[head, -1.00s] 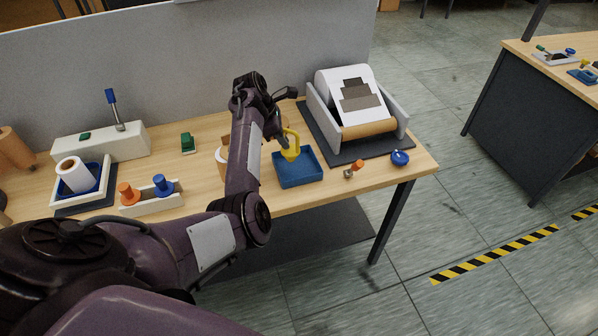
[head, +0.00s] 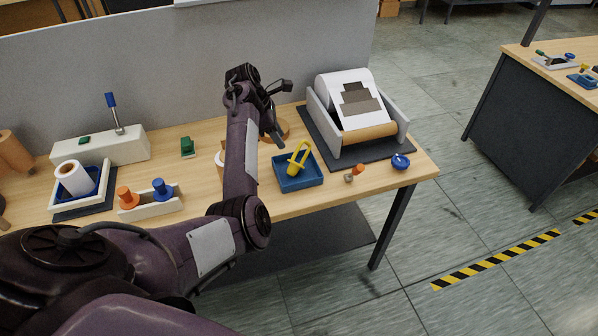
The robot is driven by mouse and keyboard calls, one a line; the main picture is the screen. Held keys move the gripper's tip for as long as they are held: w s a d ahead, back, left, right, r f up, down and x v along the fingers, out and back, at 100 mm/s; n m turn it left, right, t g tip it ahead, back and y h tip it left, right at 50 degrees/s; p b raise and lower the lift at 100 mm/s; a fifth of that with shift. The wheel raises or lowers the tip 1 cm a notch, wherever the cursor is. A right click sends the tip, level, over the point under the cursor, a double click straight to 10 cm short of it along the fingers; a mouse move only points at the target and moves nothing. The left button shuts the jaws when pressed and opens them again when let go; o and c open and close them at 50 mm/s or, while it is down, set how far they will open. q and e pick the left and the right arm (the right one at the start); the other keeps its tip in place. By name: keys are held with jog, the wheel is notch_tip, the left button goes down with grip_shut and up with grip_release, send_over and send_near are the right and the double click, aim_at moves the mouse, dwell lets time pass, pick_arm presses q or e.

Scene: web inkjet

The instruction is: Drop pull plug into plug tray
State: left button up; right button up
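The yellow pull plug (head: 296,164), with a looped handle, leans tilted inside the blue plug tray (head: 302,185) at the right part of the bench. My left gripper (head: 281,113) is open and empty behind and above the tray, its two fingers spread wide apart. It is clear of the plug. My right gripper is not in view.
A paper roll machine (head: 352,110) on a dark mat stands right of the tray. An orange-topped knob (head: 357,170) and a blue round piece (head: 400,161) lie near the front edge. A holder with orange and blue knobs (head: 150,205) and a green piece (head: 187,147) are at left.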

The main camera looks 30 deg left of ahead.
pick_arm(q)
jog(key=shift+b+v, duration=0.35)
jog(key=shift+v, duration=1.8)
